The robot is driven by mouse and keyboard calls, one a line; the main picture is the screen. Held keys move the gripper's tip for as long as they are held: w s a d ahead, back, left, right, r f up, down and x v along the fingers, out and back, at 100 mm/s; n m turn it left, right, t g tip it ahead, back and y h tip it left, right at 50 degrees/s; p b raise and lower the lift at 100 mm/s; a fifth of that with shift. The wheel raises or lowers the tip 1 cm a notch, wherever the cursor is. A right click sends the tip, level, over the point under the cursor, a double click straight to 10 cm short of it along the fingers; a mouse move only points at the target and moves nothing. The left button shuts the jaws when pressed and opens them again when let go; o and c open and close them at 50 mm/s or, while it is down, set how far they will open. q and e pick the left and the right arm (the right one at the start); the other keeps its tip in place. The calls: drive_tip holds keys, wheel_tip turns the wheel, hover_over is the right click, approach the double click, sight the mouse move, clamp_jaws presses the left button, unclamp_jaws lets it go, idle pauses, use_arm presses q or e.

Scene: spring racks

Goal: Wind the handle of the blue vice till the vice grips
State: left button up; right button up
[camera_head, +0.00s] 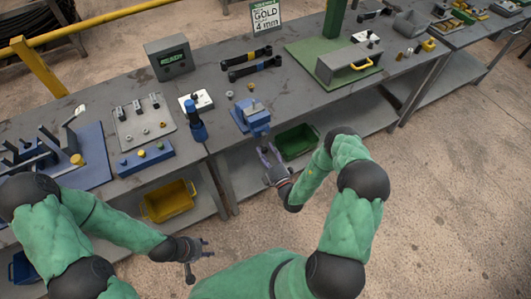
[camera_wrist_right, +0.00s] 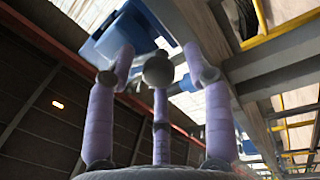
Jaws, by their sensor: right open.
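The blue vice (camera_head: 255,118) stands at the front edge of the grey workbench, left of the green mat. In the right wrist view, the vice (camera_wrist_right: 130,42) shows from below, just beyond my right gripper's fingertips. A grey round knob (camera_wrist_right: 158,69), which seems to belong to the vice's screw or handle, lies between those fingertips; I cannot tell whether they touch it. My right gripper (camera_head: 267,154) is open, with lavender fingers pointing up at the vice's front from below. The handle bar is not clear in either view. My left gripper (camera_head: 207,247) hangs in front of the bench, its fingers apart, empty.
A green bin (camera_head: 296,142) sits on the shelf below, close to my right gripper; a yellow bin (camera_head: 168,201) is further left. A blue bottle-like tool (camera_head: 194,122) and two dark spanners (camera_head: 253,67) are on the bench near the vice. The floor in front is clear.

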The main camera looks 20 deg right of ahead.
drive_tip(key=s+f, duration=0.1)
drive_tip(key=s, duration=1.1)
drive_tip(key=shift+d+f, duration=0.3)
drive_tip(key=shift+d, duration=0.1)
